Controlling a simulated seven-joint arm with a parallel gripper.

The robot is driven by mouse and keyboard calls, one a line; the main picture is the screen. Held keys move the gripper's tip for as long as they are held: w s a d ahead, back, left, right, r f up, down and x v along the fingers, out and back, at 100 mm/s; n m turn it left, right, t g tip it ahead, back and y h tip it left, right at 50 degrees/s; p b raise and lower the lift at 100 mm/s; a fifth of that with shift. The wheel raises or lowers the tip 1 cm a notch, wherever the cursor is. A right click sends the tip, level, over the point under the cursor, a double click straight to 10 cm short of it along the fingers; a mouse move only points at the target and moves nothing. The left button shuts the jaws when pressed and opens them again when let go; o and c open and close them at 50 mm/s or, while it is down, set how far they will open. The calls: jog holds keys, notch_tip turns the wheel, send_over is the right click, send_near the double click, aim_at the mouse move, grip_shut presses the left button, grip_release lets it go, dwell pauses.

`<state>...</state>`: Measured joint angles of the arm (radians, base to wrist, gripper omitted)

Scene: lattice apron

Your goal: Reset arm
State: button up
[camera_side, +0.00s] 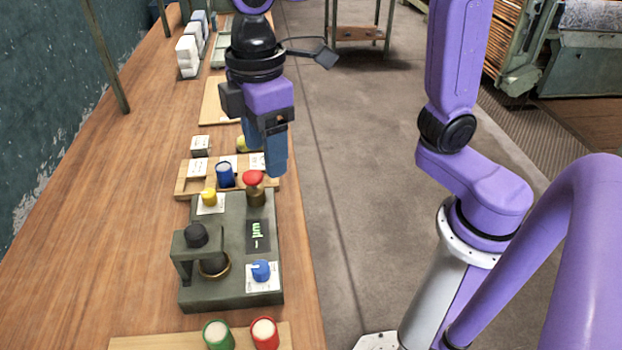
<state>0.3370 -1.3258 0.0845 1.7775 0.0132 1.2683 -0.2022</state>
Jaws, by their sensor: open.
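My gripper (270,150) is in the side view, pointing down above the bench, with blue fingers. It is open and nothing shows between its fingers. It hangs near the right edge of the bench, over or in front of a wooden tray. My purple arm rises at the right and its upper part leaves the top of the picture. Below the gripper is a dark green device (210,290) with a red-topped knob (253,178), a yellow button (209,196), a blue knob (261,269), a lit display (257,236) and a black-topped part (196,236).
A wooden tray (184,184) behind the device holds a blue cup (225,174) and white labels. A green cup (218,334) and a red cup (265,332) stand on a front board. White blocks (188,55) stand at the back. The bench's left side is clear; a post (108,65) rises there.

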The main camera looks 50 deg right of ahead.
jog(key=s+d+f, duration=0.4)
jog(key=s+d, duration=0.2)
jog(key=d, duration=0.2)
jog(key=s+d+f+m, duration=0.1)
jog(key=s+d+f, duration=0.3)
jog(key=s+d, duration=0.3)
jog(key=shift+s+d+f, duration=0.25)
jog(key=shift+d+f, duration=0.1)
jog(key=shift+d, duration=0.65)
dwell(0.3)
